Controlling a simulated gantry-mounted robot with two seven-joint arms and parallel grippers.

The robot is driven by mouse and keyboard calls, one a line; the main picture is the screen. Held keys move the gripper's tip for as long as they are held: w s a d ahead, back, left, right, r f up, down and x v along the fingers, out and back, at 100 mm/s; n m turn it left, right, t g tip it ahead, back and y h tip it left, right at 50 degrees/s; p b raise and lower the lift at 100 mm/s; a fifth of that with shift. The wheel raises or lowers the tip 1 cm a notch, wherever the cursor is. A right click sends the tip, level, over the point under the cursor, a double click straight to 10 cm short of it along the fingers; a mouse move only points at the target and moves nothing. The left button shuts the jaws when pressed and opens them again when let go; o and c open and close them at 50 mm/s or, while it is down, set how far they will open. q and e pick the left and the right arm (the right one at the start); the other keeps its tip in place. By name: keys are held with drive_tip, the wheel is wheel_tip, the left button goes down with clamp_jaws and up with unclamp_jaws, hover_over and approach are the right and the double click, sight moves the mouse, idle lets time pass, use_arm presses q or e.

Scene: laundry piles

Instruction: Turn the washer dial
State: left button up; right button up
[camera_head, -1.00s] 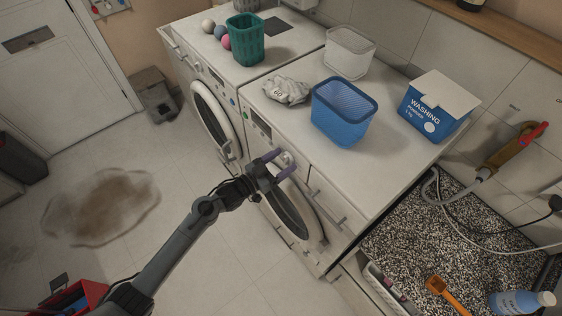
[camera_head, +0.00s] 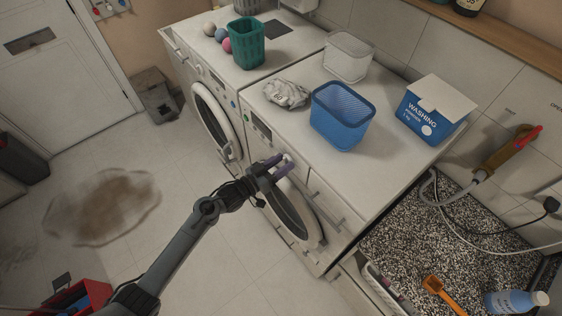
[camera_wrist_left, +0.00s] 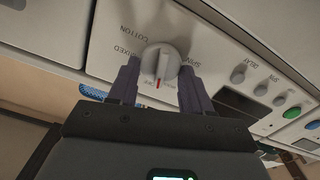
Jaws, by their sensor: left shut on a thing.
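The washer dial (camera_wrist_left: 160,60) is a round pale grey knob with a raised grip bar and a red mark. It sits on the white control panel (camera_wrist_left: 225,45), with the printed words COTTON, MIXED and SPIN around it. My left gripper (camera_head: 285,163) is at the front panel of the nearer washer (camera_head: 310,165), its dark purple fingers on both sides of the dial and shut on it. In the head view the fingers and wrist largely hide the dial. My right gripper is in neither view.
A blue basket (camera_head: 340,120), a grey cloth (camera_head: 286,94) and a washing powder box (camera_head: 432,110) stand on the washer top. A second machine (camera_head: 215,115) stands beside it. A brown stain (camera_head: 105,205) marks the floor. Several small buttons (camera_wrist_left: 265,90) line the panel.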

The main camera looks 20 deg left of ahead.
use_arm(q)
drive_tip(key=shift+a+f+n+p, duration=0.1)
drive_tip(key=shift+n+p, duration=1.4)
drive_tip(key=shift+n, duration=1.65)
drive_tip(key=shift+f+n+p, duration=0.1)
drive_tip(key=shift+n+p, duration=1.35)
drive_tip(key=shift+n, duration=1.7)
drive_tip(key=o, duration=1)
